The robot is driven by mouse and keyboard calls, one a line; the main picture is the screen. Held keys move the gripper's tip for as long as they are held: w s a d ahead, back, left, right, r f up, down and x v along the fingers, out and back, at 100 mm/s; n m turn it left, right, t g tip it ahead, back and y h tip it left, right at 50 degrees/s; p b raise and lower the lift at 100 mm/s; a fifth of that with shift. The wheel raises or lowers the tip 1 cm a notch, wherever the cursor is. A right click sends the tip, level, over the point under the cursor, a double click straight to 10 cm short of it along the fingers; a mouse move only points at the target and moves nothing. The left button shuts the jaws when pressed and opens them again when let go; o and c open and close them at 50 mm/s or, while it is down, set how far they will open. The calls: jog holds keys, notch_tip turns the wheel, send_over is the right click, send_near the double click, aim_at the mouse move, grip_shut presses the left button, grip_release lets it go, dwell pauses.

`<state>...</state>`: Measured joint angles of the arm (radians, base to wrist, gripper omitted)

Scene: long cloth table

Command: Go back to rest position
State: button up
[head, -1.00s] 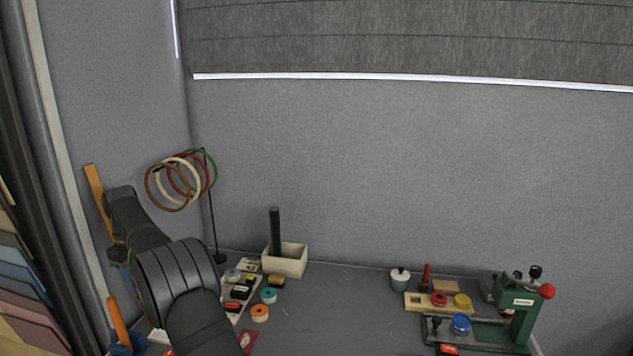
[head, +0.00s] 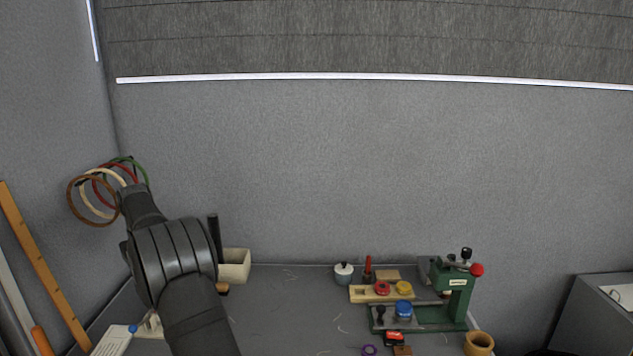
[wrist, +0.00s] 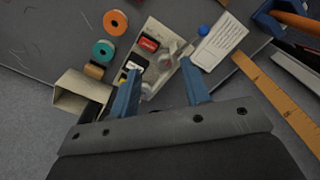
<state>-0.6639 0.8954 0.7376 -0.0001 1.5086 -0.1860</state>
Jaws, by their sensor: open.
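My gripper (wrist: 160,92) shows in the wrist view as two blue fingers held apart, with nothing between them. Below the fingers lies a tray (wrist: 150,28) of small items on the grey table (wrist: 60,30); they look apart from the fingers. In the head view my arm rises at the left over the table (head: 285,310), its wrist near the hoops. The fingers themselves are hidden in the head view.
Several hoops (head: 92,177) hang at the left. A cream box (head: 236,265) holds a dark rod. A green press (head: 455,300) and a wooden block (head: 372,295) stand at the right. A wooden ruler (wrist: 283,98) lies near the gripper.

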jog(key=w+d+f+m, duration=0.2)
jog(key=w+d+m, duration=0.1)
jog(key=d, duration=0.8)
jog(key=w+d+f+m, duration=0.2)
jog(key=d+m, duration=0.2)
jog(key=d, duration=0.8)
jog(key=s+d+f+m, duration=0.1)
jog(key=d+m, duration=0.1)
jog(key=d, duration=0.7)
jog(key=s+d+f+m, duration=0.2)
jog(key=d+m, duration=0.1)
jog(key=d, duration=0.6)
jog(key=shift+s+d+f+m, duration=0.15)
jog(key=shift+d+m, duration=0.15)
dwell(0.3)
